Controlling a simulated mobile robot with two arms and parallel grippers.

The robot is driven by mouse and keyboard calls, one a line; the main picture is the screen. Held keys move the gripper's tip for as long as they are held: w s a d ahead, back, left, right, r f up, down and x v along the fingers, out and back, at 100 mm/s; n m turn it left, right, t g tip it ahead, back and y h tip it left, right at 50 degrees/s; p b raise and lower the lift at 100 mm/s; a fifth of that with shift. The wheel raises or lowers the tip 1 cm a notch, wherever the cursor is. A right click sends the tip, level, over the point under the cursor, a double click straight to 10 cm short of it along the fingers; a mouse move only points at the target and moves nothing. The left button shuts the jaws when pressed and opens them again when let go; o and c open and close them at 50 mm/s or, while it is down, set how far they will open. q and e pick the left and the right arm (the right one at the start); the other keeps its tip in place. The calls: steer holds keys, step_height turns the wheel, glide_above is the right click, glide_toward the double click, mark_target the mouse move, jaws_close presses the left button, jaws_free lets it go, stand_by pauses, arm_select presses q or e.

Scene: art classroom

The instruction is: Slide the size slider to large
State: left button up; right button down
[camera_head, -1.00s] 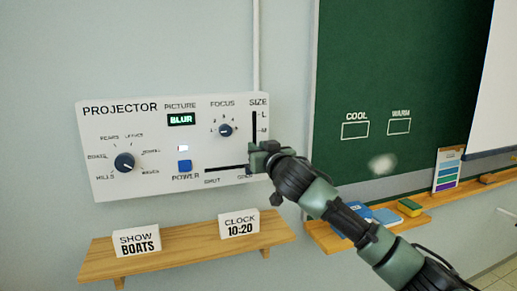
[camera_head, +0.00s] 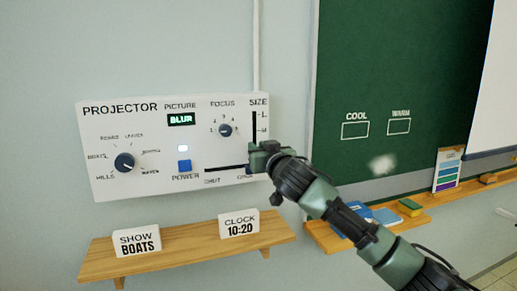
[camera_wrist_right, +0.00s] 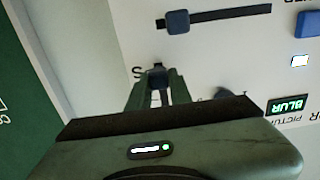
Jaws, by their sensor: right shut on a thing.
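The white projector panel (camera_head: 140,185) hangs on the wall. Its SIZE slider has a dark upright slot (camera_head: 254,125) with L at the top and M below it. My right gripper (camera_head: 257,152) covers the bottom of that slot. In the right wrist view, where the panel appears upside down, my right gripper (camera_wrist_right: 158,90) is shut on the dark size slider knob (camera_wrist_right: 158,73), beside the letter S. The slot beyond the knob is hidden there by the fingers. My left gripper is not in view.
Just below is the horizontal shutter slot (camera_head: 225,168); its blue knob (camera_wrist_right: 178,22) shows in the wrist view, close to my gripper. The focus dial (camera_head: 225,130) is left of the size slot. A wooden shelf (camera_head: 190,250) with two signs sits below. A green chalkboard (camera_head: 400,70) is right.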

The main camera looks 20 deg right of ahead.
mark_target(254, 109)
step_height(254, 109, up, 10)
steer(key=p, duration=0.7)
steer(key=shift+r, duration=0.15)
steer(key=shift+d, duration=0.1)
steer(key=shift+r, duration=0.1)
steer(key=c, duration=1.3)
jaws_free()
steer(key=shift+f, duration=0.2)
